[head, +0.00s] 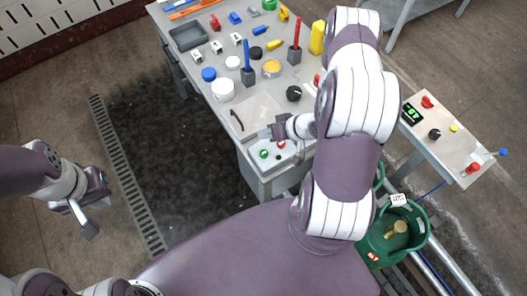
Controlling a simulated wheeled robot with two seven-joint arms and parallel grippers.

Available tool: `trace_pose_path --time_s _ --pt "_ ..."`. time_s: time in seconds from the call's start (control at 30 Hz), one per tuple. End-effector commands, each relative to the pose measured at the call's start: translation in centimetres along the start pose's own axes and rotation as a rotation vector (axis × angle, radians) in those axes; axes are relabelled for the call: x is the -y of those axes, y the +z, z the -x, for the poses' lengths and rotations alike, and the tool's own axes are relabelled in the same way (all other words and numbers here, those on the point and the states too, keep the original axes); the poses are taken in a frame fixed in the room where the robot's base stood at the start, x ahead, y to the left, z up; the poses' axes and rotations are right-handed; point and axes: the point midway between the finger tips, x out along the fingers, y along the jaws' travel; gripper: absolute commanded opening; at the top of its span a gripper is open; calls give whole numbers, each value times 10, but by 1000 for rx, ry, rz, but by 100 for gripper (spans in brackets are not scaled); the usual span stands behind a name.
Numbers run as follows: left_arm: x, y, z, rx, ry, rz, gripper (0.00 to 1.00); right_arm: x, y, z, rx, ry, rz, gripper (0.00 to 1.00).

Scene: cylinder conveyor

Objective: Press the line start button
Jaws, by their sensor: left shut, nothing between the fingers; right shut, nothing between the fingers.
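A small control box at the near corner of the grey table carries a green button (264,154), a red button (281,144) and a small dark knob or button (278,156). I cannot read any label on them. My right gripper (266,134) is shut and empty, its fingers pointing left just beyond the green button in the picture. I cannot tell its height above the table, and no contact with a button shows. My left gripper (88,225) is shut and empty over the floor at the left, far from the buttons.
The grey table (225,107) holds several coloured blocks, cylinders and a grey tray (188,37). A side panel (450,150) with a green display stands at the right. A green bucket (385,247) with a brass-coloured piece stands below my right arm.

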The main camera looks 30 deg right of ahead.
Motion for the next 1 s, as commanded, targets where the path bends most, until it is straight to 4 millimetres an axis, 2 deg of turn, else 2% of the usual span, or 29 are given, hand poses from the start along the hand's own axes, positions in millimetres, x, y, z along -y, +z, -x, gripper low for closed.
trace_pose_path --time_s 0.47,0.7,1.0 --pt "0 8 -68 0 0 0 0 -34 34 -46 0 1 1 0" --pt "0 9 -79 0 0 0 0 -43 42 -58 0 1 1 0" --pt "0 9 -78 0 0 0 0 -42 42 -58 0 1 1 0"
